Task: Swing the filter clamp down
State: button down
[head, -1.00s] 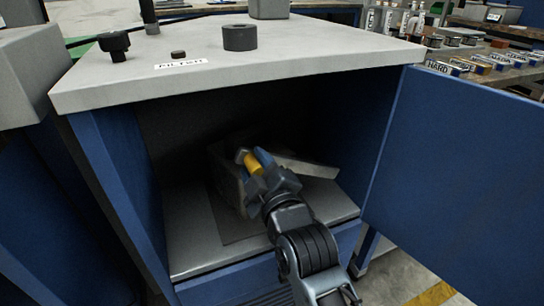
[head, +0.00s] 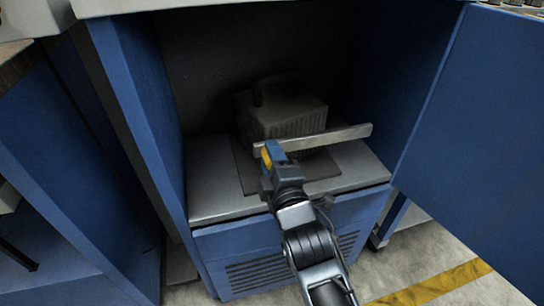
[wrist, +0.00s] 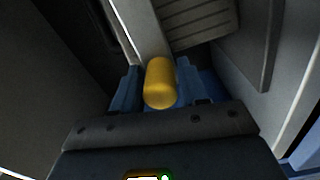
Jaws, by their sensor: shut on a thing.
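The filter clamp is a pale grey bar (head: 325,138) running nearly level across the front of the ribbed grey filter box (head: 288,112) inside the cabinet. Its yellow handle (head: 266,158) is at the bar's left end. My gripper (head: 272,153) is shut on this handle, its blue fingers partly hiding it in the head view. In the wrist view the yellow handle (wrist: 160,84) sits between the two fingers, with the grey bar (wrist: 140,28) running away behind it. The ribbed box (wrist: 200,20) shows beyond. Whether the bar touches the box cannot be told.
The blue cabinet is open, with its door (head: 465,130) swung out to the right. Its left wall (head: 140,110) stands close to the left of my arm. The grey cabinet shelf (head: 215,192) is bare at the front left.

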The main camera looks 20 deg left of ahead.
jog(key=shift+f, duration=0.5)
jog(key=c, duration=0.8)
grip_release()
jog(key=shift+c, duration=0.2)
jog(key=shift+o, duration=0.3)
jog(key=shift+r, duration=0.1)
jog(key=shift+r, duration=0.15)
jog(key=shift+s+d+p, duration=0.3)
jog(key=shift+s+d, duration=0.05)
jog(key=v, duration=0.7)
jog(key=shift+p, duration=0.45)
jog(key=shift+a, duration=0.1)
